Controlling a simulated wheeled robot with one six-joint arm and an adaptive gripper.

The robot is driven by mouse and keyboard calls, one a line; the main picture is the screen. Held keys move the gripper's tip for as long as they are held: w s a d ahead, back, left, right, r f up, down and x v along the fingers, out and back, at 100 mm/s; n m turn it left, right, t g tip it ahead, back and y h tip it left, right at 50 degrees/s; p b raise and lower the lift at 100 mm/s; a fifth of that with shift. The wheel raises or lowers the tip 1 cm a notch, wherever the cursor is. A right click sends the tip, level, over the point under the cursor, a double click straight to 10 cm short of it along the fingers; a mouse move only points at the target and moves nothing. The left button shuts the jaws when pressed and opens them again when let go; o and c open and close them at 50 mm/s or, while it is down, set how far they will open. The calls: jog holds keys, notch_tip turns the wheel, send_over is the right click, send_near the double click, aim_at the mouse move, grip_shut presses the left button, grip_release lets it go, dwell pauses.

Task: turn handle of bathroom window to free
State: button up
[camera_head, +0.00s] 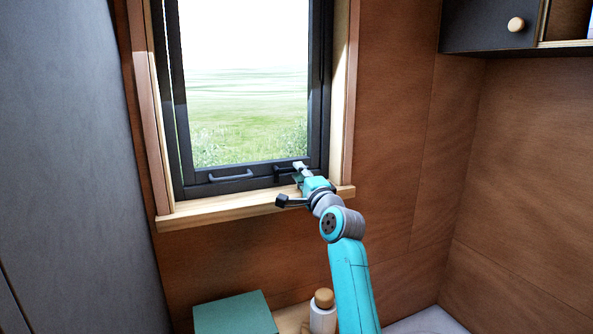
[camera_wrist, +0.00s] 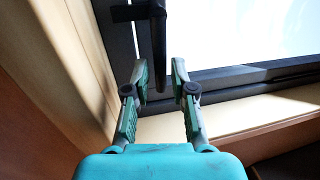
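The bathroom window (camera_head: 245,90) has a dark frame and clear glass. Its dark handle (camera_head: 284,172) sits on the lower frame near the right corner, partly hidden by my gripper (camera_head: 300,170). In the wrist view the handle (camera_wrist: 158,40) is a black bar running down from the top, with a short mount on its left. Its free end reaches between the two green-grey fingers of my gripper (camera_wrist: 160,75). The fingers are apart, one on each side of the bar, with visible gaps. I cannot tell the exact depth of the bar between them.
A second dark pull bar (camera_head: 231,177) is on the lower frame, left of the handle. A wooden sill (camera_head: 235,209) runs below the window. A bottle with a wooden cap (camera_head: 323,312) and a green box (camera_head: 235,314) stand below. A dark cabinet (camera_head: 485,24) hangs upper right.

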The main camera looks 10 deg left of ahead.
jog(key=shift+x, duration=1.35)
grip_shut()
